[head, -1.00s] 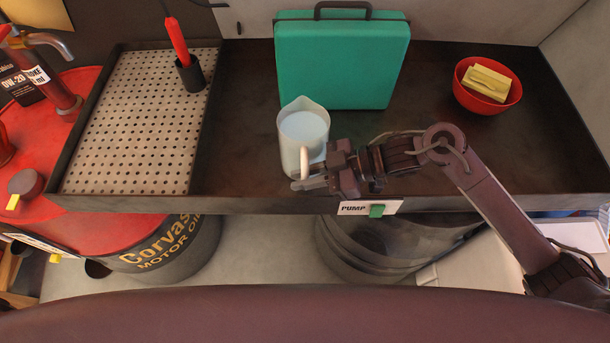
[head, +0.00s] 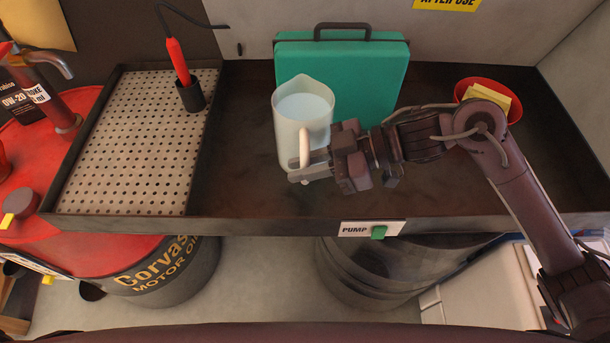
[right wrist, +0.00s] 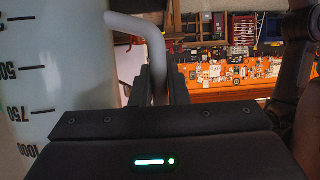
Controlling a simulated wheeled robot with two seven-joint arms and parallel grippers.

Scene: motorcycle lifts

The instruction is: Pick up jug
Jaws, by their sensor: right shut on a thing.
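The jug (head: 303,125) is a translucent pale one with a spout, a light handle and pale liquid showing inside. It is upright above the dark tray (head: 240,190), in front of the green case (head: 345,70), and looks raised off the tray. My right gripper (head: 308,172) is shut on the jug's handle from the right. In the right wrist view, the fingers (right wrist: 158,88) close around the handle (right wrist: 150,42), and the jug's graduated wall (right wrist: 60,60) fills the left side. My left gripper is not in view.
A perforated plate (head: 130,150) with a red-handled tool (head: 178,62) in a black holder lies left. A red bowl (head: 478,85) with yellow contents sits at right, partly behind my arm. The tray's front rim carries a PUMP label (head: 355,229) and green button.

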